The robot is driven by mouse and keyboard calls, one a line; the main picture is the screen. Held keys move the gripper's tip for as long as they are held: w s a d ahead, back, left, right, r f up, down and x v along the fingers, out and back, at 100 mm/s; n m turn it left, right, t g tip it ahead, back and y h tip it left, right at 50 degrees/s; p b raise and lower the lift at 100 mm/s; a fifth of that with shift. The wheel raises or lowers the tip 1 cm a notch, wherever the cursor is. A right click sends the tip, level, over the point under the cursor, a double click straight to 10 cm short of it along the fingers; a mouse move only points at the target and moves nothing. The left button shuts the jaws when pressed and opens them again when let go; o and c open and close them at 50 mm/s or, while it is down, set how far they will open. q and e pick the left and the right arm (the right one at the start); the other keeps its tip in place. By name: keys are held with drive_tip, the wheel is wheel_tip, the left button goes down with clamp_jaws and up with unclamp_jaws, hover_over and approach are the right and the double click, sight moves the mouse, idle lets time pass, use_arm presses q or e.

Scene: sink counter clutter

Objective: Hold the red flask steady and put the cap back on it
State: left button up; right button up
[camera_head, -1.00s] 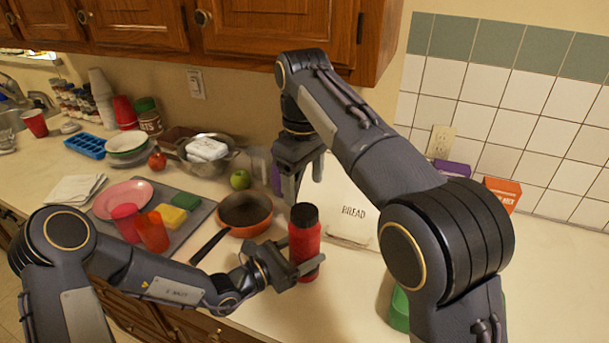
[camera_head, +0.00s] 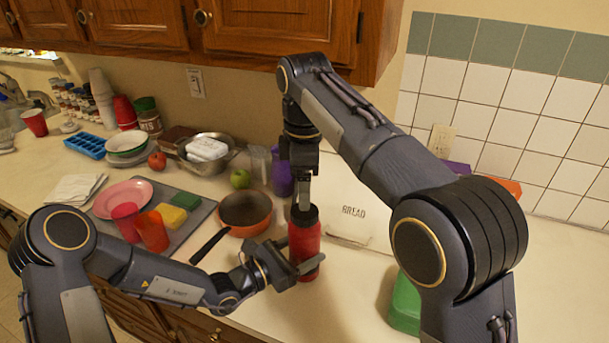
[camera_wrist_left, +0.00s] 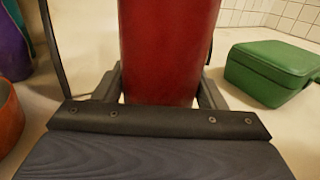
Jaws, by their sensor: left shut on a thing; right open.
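The red flask (camera_head: 304,242) stands upright on the counter with a black cap (camera_head: 304,214) on its top. I cannot tell how firmly the cap is seated. My left gripper (camera_head: 303,264) is shut around the lower part of the flask. The left wrist view shows the red flask body (camera_wrist_left: 168,50) between the two fingers, its top out of view. My right gripper (camera_head: 304,198) points straight down at the cap from above. It is open, its fingers at the cap's top; I cannot tell whether they touch it.
An orange pan (camera_head: 245,215) stands left of the flask. A white bread box (camera_head: 352,218) is behind and right, a green box (camera_head: 404,305) to the right. A purple bottle (camera_head: 282,172) stands behind my right gripper. Counter (camera_head: 350,300) is clear in front.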

drive_tip(key=shift+f, duration=3.2)
drive_tip(key=shift+c, duration=0.4)
drive_tip(key=c, duration=0.9)
drive_tip(key=m, duration=0.5)
drive_tip(key=shift+c, duration=0.3)
drive_tip(key=m, duration=0.4)
drive_tip(key=shift+m, duration=0.4)
drive_tip(key=m, duration=0.8)
drive_tip(key=o, duration=1.2)
